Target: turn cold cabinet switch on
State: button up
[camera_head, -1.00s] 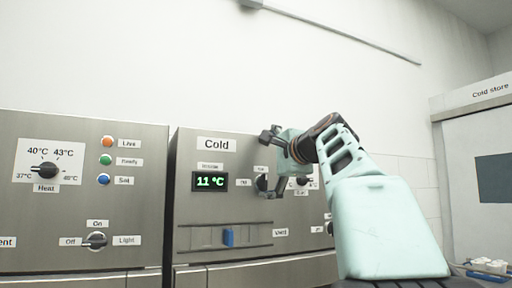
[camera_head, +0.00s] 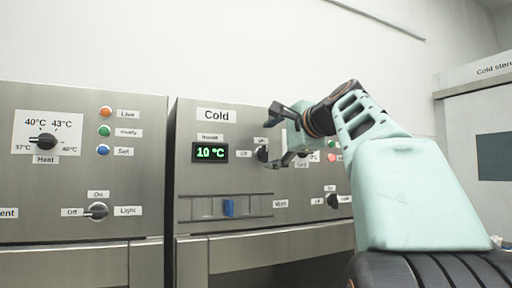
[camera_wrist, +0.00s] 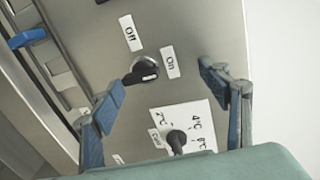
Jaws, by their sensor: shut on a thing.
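The cold cabinet (camera_head: 222,175) has a steel front with a "Cold" label and a green display reading 10 °C. Its dark round switch (camera_head: 262,153) has an Off label to its left and an On label above. It also shows in the wrist view (camera_wrist: 141,70), with its short handle visible. My gripper (camera_head: 279,138) is at the panel, its blue fingers on either side of the switch; in the wrist view (camera_wrist: 160,82) they look spread. It is shut on the switch, though the contact is hard to make out. The temperature dial (camera_wrist: 176,140) lies close by.
The heat cabinet (camera_head: 75,180) with dial, coloured lights and light switch (camera_head: 96,211) stands at left. A blue slider (camera_head: 228,207) sits below the display. Another black switch (camera_head: 332,200) is at lower right. A cold store door (camera_head: 470,210) is at right.

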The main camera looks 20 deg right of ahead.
jog(key=s+r+b, duration=0.1)
jog(key=s+r, duration=0.1)
jog(key=s, duration=0.8)
jog(key=shift+s+r, duration=0.15)
jog(key=shift+d, duration=0.1)
jog(key=shift+r, duration=0.1)
dwell(0.7)
